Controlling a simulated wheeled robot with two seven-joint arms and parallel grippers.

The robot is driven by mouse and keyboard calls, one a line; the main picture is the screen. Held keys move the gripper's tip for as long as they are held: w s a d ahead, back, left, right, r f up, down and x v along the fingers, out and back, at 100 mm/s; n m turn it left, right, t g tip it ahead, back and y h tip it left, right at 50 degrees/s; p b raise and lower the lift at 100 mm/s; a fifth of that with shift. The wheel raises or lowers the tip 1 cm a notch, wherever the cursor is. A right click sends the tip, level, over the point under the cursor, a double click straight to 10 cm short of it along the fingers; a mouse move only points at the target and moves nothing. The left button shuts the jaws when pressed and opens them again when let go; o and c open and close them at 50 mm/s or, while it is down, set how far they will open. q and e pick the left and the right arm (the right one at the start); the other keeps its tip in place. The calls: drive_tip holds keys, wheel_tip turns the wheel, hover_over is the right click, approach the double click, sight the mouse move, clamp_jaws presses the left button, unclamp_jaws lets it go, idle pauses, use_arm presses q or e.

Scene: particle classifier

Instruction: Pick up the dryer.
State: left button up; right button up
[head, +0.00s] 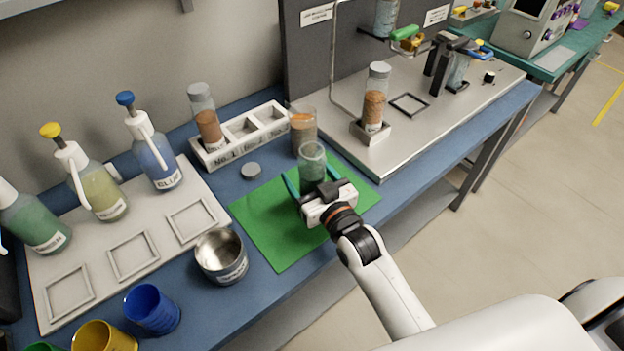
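My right gripper (312,176) comes in from the lower right over the green mat (281,238). Its two teal fingers are spread, one on each side of a clear glass vessel (312,158), with what looks like a small gap to the glass. The vessel stands on the far part of the mat, and its lower part is partly hidden by the gripper. No label marks anything as the dryer, so I cannot tell for certain whether this vessel is it. My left gripper is not in view.
A jar of orange grains (304,140) stands just behind the vessel. A metal cup (221,262) is left of the mat. A metal-plate stand (375,160) stands right. Wash bottles (155,160) line the left.

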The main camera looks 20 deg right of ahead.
sight(308, 144)
drive_tip(key=c, duration=1.2)
drive_tip(key=shift+r, duration=0.2)
drive_tip(key=shift+r+p, duration=0.4)
drive_tip(key=shift+r, duration=4.25)
